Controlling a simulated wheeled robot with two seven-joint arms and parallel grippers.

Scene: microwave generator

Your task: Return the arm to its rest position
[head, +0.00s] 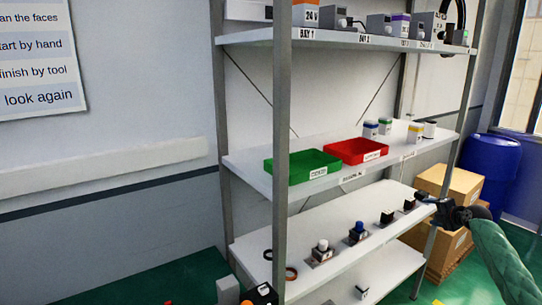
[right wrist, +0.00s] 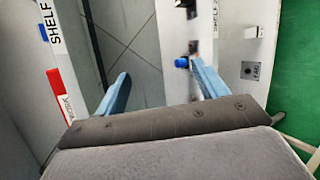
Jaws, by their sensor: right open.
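My right gripper (head: 427,200) is at the right end of the lower shelf, in front of the rack's right post. Its arm comes in from the right edge. In the right wrist view its two blue fingers (right wrist: 163,86) stand wide apart with nothing held between them. A blue-topped part on the shelf (right wrist: 182,62) shows beyond the right finger, apart from it as far as I can tell. My left gripper is not in either view.
The metal rack (head: 281,150) holds a green tray (head: 303,177), a red tray (head: 357,159) and several small devices. Cardboard boxes (head: 460,183) and a blue barrel (head: 490,160) stand to the right of the rack. Green floor lies in front.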

